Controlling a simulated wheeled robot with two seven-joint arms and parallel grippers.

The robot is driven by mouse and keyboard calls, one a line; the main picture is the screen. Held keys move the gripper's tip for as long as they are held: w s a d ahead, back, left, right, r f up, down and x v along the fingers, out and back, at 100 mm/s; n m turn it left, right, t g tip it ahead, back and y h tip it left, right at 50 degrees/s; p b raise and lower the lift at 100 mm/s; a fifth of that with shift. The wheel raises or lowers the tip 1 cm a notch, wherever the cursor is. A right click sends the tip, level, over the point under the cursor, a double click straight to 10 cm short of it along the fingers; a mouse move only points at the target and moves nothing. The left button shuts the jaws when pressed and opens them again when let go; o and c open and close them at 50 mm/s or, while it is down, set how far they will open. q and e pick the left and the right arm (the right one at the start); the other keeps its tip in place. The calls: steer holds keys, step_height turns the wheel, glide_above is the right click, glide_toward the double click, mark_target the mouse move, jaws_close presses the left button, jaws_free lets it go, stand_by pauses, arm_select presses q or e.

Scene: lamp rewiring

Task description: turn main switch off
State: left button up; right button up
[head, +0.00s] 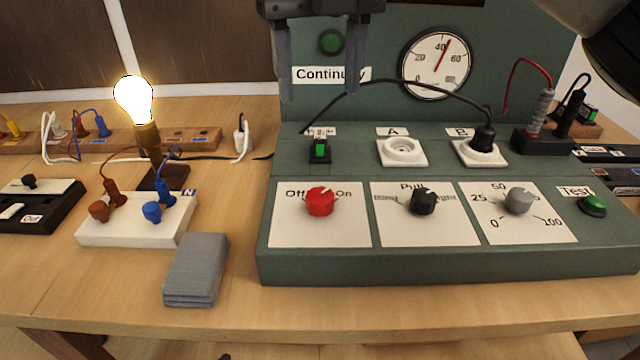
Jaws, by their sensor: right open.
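A red knob (320,201) sits on a white plate marked "Off" and "On" at the left of the green console (430,262). I cannot clearly tell which mark it points to. Behind it is a small rocker switch (319,150) with a lit green face; a black cable partly covers the label above it. The lamp bulb (134,100) at the left glows brightly. My right gripper (320,80) hangs at the top centre, open and empty, its fingers apart in front of the console's upright panel, above the rocker switch and red knob. My left gripper is out of view.
The console also has a black knob (423,201), a grey knob (518,200), a green Test button (593,204), sockets and a gauge (435,65). A black cable arches above the rocker switch to socket B's plug (484,138).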

mark_target(320, 194)
step_height(320, 194, down, 16)
steer(key=shift+s+r, duration=0.1)
steer(key=shift+r, duration=0.1)
steer(key=shift+c, duration=0.2)
steer(key=c, duration=0.9)
